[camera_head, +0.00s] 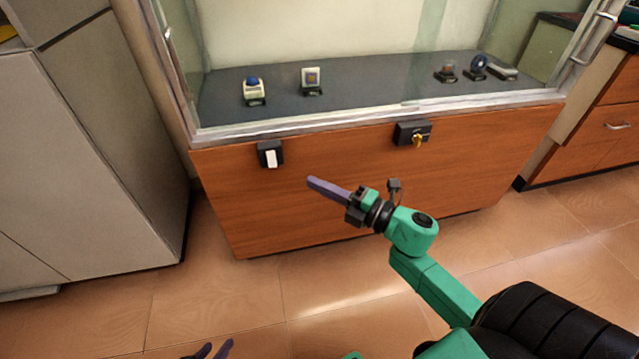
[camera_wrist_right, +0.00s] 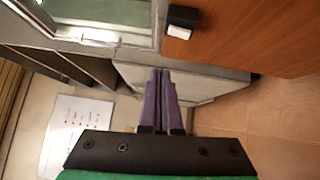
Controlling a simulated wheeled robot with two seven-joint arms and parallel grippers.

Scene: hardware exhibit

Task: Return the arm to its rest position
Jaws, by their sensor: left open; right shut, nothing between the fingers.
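My right arm is green and reaches in from the lower right of the head view. Its gripper (camera_head: 328,188) is shut and empty, with its purple fingers pointing left in front of the wooden front of the display case (camera_head: 340,225). In the right wrist view the two purple fingers of this gripper (camera_wrist_right: 162,72) lie together with nothing between them. My left gripper (camera_head: 214,350) shows only its fingertips at the bottom edge of the head view. They are apart, and the rest of that arm is out of view.
The case front carries a white rocker switch (camera_head: 271,156) and a lock with a yellow key (camera_head: 418,139). Small devices, such as a blue-topped one (camera_head: 253,90), stand behind the glass. A grey cabinet (camera_head: 75,170) is at left and wooden drawers (camera_head: 615,125) at right. The floor between is clear.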

